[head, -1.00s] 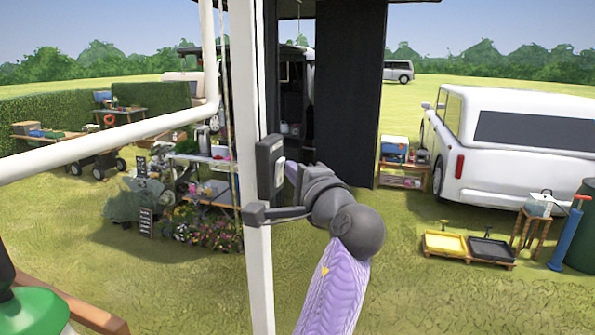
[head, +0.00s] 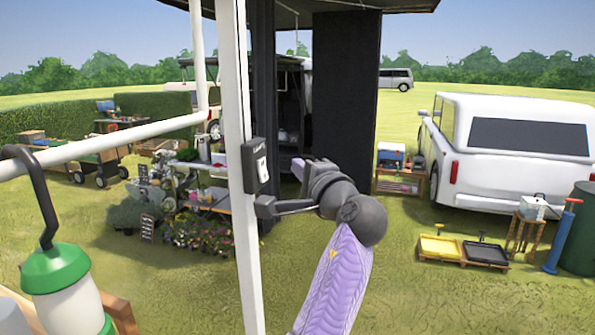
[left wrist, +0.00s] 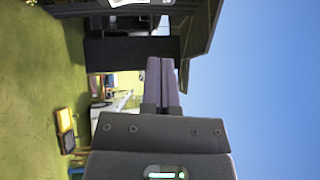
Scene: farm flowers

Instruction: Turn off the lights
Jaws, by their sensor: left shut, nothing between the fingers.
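A dark grey switch box (head: 255,166) with a white switch plate (head: 262,168) is fixed to a white post (head: 238,120) in the head view. Whether the switch is up or down is too small to tell. My left gripper (head: 298,168) is just right of the box, its purple fingers pointing toward it, with a visible gap between. The fingers are together and empty; they also show in the left wrist view (left wrist: 160,82). A white piece (left wrist: 128,3) at the top edge there is cut off and unclear. No lit lamp is distinguishable. My right gripper is out of view.
A white rail (head: 100,145) crosses the left side to the post. A green and white hanging container (head: 62,275) is close at the lower left. A white van (head: 510,150) and trays (head: 462,250) are at the right.

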